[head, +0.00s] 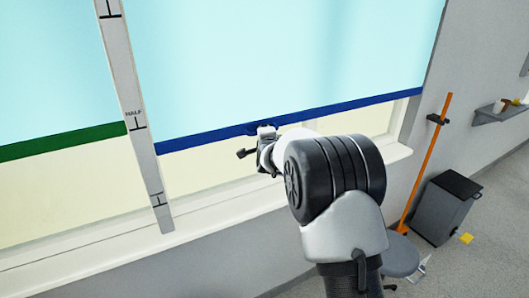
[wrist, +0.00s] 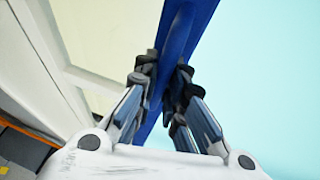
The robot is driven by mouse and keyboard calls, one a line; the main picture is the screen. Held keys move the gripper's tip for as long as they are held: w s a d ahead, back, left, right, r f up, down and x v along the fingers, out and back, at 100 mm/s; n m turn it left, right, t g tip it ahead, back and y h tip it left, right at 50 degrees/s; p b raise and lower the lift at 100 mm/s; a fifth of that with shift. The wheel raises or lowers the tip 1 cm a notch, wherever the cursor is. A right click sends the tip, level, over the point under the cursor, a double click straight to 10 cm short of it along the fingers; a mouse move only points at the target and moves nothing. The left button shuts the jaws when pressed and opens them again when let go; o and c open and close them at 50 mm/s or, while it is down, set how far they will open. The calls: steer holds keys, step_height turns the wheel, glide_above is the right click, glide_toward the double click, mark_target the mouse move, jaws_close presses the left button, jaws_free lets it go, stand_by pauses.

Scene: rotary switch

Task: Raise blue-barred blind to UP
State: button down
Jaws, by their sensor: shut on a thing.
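The blue-barred blind (head: 290,55) is a pale blue sheet hanging over the right-hand window. Its blue bar (head: 340,107) crosses the window on a slant in the head view, its left end a little below the HALF mark on the scale post (head: 134,110). My gripper (head: 258,134) is at the bar, left of its middle. In the wrist view, the blue bar (wrist: 187,30) runs between my gripper's fingers (wrist: 163,85), which are shut on it from both sides. My arm hides part of the window frame.
A green-barred blind (head: 60,143) hangs left of the post. A window sill (head: 215,208) runs below. On the right are an orange pole (head: 428,165), a grey bin (head: 440,210), a stool (head: 400,255) and a wall shelf (head: 500,115).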

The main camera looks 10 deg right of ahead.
step_height(320, 180, up, 39)
steer(key=p, duration=2.5)
steer(key=shift+f, duration=0.1)
steer(key=c, duration=1.9)
jaws_free()
steer(key=s, duration=0.4)
steer(key=s+r, duration=0.1)
steer(key=s, duration=0.3)
steer(key=s+a+r, duration=0.1)
steer(key=s, duration=0.2)
steer(key=shift+s, duration=0.4)
